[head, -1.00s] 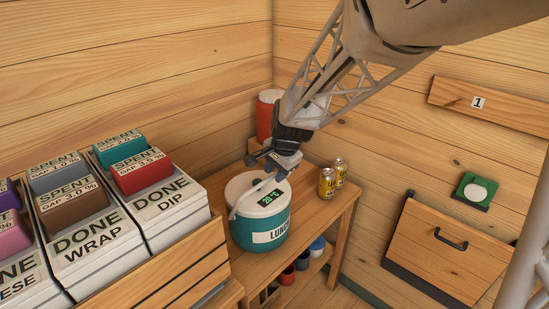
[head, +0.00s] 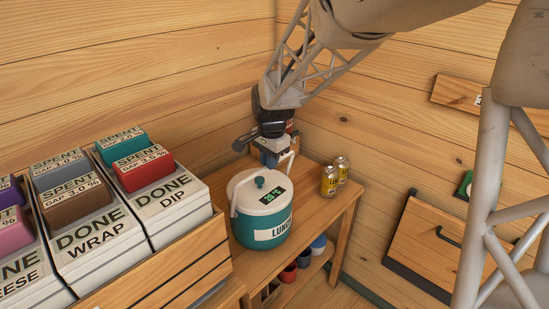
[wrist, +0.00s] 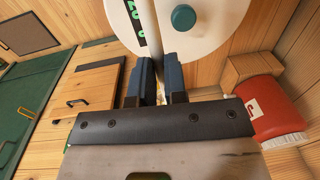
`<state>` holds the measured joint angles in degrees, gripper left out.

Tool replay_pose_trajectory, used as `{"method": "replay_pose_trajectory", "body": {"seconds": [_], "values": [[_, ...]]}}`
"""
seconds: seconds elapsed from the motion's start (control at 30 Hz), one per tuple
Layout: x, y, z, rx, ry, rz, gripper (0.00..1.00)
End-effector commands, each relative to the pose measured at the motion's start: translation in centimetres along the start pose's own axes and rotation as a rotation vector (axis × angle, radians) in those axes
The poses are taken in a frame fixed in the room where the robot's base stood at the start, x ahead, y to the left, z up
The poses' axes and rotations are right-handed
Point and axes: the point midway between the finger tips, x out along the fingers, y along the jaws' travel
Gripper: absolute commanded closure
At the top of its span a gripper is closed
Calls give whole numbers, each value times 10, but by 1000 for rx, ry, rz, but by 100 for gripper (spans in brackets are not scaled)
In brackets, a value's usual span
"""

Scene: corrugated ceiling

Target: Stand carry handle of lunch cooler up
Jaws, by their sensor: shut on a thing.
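The lunch cooler (head: 262,225) is a teal tub with a white lid, a teal knob and a green-lit display, standing on the wooden bench. Its white carry handle (head: 233,200) shows at the cooler's left side, and the rest is partly hidden near my gripper (head: 264,152). My gripper is beyond the lid, toward the back corner. In the wrist view, the handle (wrist: 155,42) runs as a pale bar between the blue-grey fingers (wrist: 160,78), which are shut on it. The lid knob (wrist: 183,17) is beside the bar. The handle's exact tilt is hard to tell.
Two yellow cans (head: 329,180) stand right of the cooler. A red container (wrist: 270,105) is in the back corner, close to my gripper. A wooden crate of labelled boxes (head: 165,205) stands at left. Wooden walls close in behind.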

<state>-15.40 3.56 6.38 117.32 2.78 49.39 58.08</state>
Motion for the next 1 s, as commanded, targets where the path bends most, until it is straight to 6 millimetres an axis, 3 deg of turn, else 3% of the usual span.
{"method": "replay_pose_trajectory", "body": {"seconds": [0.4, 0.73, 0.77, 0.9, 1.0], "values": [[-1, -42, 0, 1, 2, 158, 100], [0, -45, 0, 2, 2, 158, 100], [0, -45, 0, 2, 2, 158, 84], [-1, -45, 0, 2, 2, 157, 63], [-1, -45, 0, 2, 2, 157, 61]]}}
